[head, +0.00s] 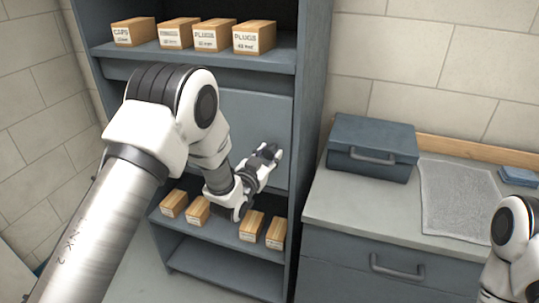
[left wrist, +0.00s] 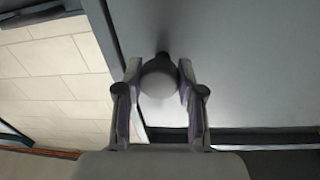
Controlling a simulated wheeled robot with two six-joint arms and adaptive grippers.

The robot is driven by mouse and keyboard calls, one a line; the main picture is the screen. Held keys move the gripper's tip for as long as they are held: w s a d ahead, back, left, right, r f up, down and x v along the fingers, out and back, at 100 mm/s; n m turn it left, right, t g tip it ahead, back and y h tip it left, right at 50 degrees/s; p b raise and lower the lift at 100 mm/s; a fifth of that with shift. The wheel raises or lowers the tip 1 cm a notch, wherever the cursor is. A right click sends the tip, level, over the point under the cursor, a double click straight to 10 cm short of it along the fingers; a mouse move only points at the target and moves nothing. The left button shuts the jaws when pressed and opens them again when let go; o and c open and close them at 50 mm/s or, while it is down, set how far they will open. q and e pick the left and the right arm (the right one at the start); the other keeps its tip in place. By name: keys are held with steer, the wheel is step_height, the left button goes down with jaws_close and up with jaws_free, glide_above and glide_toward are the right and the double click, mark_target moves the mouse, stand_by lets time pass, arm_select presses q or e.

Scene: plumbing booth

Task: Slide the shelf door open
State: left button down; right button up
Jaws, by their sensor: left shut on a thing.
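The shelf door (head: 257,118) is a flat blue-grey panel across the middle of the tall blue-grey shelf unit (head: 308,90). In the left wrist view the door (left wrist: 235,65) fills the upper right. A round grey knob (left wrist: 159,84) stands out from it on a dark stem. My left gripper (head: 268,153) is at the door's front. In the left wrist view its two fingers (left wrist: 158,78) are shut on the knob, one on each side. In the head view the knob is hidden behind the gripper. My right gripper is outside the views.
Labelled boxes (head: 191,34) stand on the upper shelf. Several more boxes (head: 251,226) stand on the shelf below the door, close under my left wrist. To the right, a counter (head: 340,200) holds a blue-grey toolbox (head: 372,146) and a grey mat (head: 455,195).

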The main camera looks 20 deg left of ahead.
arm_select(q)
steer(key=a+b, duration=0.2)
steer(key=a, duration=2.4)
steer(key=shift+w+a, duration=0.35)
steer(key=shift+w, duration=0.1)
steer(key=c, duration=0.7)
jaws_free()
steer(key=s+a, duration=0.1)
steer(key=s, duration=1)
steer(key=shift+s+a, duration=0.15)
steer(key=shift+s, duration=0.25)
